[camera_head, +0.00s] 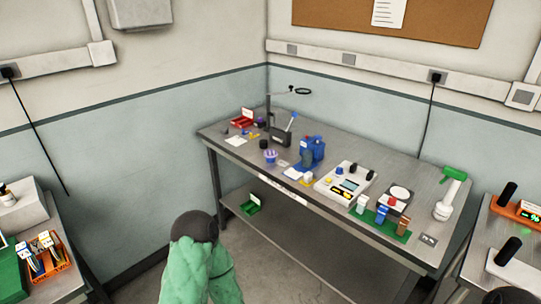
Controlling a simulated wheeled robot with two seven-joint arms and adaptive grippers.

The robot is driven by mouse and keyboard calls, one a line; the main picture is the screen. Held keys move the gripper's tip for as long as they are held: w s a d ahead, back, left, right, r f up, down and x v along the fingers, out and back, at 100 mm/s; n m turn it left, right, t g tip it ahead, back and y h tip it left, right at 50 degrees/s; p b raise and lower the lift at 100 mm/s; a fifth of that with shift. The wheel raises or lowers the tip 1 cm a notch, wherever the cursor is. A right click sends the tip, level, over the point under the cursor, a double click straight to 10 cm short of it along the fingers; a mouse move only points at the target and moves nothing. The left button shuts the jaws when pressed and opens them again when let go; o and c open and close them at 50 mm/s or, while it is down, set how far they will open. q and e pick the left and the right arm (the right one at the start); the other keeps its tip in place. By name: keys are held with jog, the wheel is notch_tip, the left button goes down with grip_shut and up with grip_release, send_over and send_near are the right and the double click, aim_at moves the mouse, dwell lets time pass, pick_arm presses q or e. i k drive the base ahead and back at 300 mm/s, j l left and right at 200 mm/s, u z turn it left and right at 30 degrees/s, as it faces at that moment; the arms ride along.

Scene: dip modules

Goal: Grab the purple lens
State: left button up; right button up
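A small purple and white item (270,157) stands near the front edge of the far metal table (236,173), left of a blue device (312,152). A dark purplish round piece (263,144) sits just behind it. Both are too small to tell for certain which is the purple lens. A green quilted sleeve with a dark end, seemingly part of my own arm, rises at the bottom of the view, well in front of the table. No fingertips of either gripper show.
A red box (242,118), a ring-topped stand (269,108), a white instrument (345,183) and a green-topped device (452,190) crowd the table. A green bin (250,205) is on the lower shelf. Side tables stand left and right; floor between is partly clear.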

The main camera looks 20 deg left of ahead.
aim_at(269, 153)
jog(key=u, duration=0.6)
jog(key=i+l+u, duration=0.3)
jog(key=i+u, duration=0.15)
jog(key=i+l+u, duration=0.45)
